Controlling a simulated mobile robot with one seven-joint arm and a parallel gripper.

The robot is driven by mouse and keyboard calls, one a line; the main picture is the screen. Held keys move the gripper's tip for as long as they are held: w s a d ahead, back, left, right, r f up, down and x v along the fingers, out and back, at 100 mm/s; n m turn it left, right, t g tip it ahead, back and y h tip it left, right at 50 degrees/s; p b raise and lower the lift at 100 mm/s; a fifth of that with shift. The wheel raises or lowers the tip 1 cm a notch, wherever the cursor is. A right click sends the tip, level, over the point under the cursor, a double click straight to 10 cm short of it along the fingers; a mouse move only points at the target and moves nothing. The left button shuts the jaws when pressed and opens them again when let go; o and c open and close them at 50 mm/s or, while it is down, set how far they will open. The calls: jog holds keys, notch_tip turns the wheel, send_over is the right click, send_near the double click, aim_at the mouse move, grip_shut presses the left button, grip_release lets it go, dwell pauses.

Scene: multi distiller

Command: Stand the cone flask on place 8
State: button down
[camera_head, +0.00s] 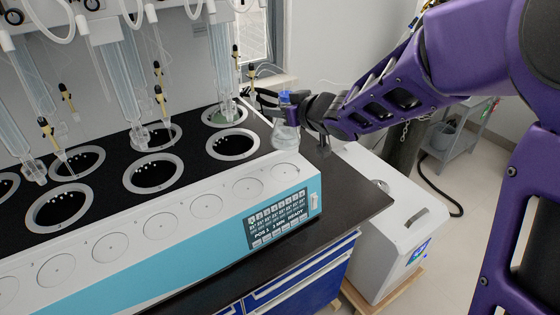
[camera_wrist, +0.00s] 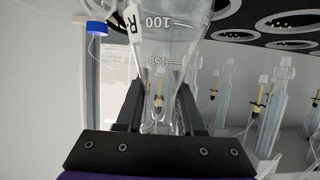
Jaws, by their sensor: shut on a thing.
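In the head view the flask appears above the right end of the distiller's front ledge, close to the rightmost round place (camera_head: 285,171). I cannot tell its exact height there. In the wrist view the flask (camera_wrist: 172,35) is between the two fingers, with 100 and 150 marks and a white label showing. The round places run in a row along the white ledge; no place numbers are readable.
The distiller's black top has several ringed wells (camera_head: 232,145), with glass tubes (camera_head: 118,85) hanging above. A display panel (camera_head: 278,219) is on its blue front. The dark bench (camera_head: 345,200) ends to the right, beside a white cabinet (camera_head: 395,225). The visible round places are empty.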

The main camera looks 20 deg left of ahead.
aim_at(293, 147)
notch_tip(293, 147, down, 9)
jog(key=b, duration=0.2)
jog(key=shift+f+b, duration=0.1)
jog(key=shift+b, duration=0.25)
jog(key=shift+f, duration=0.1)
jog(key=shift+f, duration=0.15)
jog(key=c, duration=0.5)
grip_release()
jog(key=shift+r, duration=0.2)
jog(key=shift+s+d+r, duration=0.1)
jog(key=shift+d+r, duration=0.05)
jog(key=p+v, duration=0.2)
jog(key=v, duration=0.9)
jog(key=shift+s+d+r, duration=0.15)
jog(key=shift+s+d, duration=0.05)
jog(key=shift+s, duration=0.05)
